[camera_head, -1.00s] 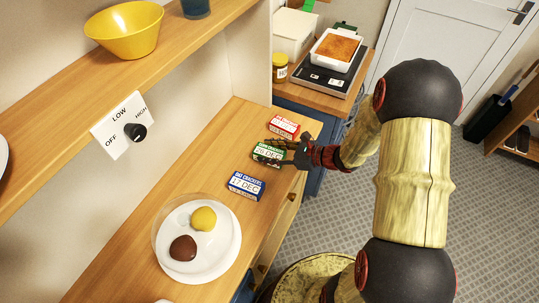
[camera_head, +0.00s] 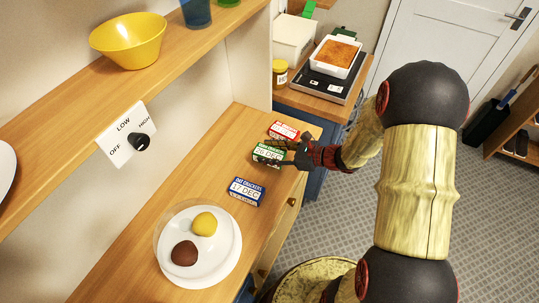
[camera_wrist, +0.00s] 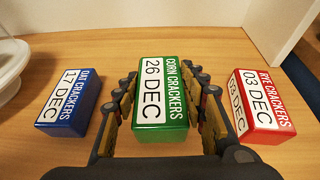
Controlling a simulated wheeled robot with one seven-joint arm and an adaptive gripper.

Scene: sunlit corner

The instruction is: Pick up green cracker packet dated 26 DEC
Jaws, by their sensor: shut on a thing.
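The green corn crackers packet dated 26 DEC (camera_head: 268,153) is on the wooden counter between a blue and a red packet. It also shows large in the wrist view (camera_wrist: 161,95), label facing up. My gripper (camera_head: 285,150) reaches in from the right and is shut on the green packet, one finger along each side of it. The fingers also show in the wrist view (camera_wrist: 163,95). I cannot tell whether the packet is lifted off the counter.
The blue oat crackers packet dated 17 DEC (camera_head: 246,192) and the red rye crackers packet dated 03 DEC (camera_wrist: 256,105) lie close on either side. A white plate (camera_head: 190,280) holds a yellow and a brown item. A shelf (camera_head: 60,132) overhangs the counter's left side.

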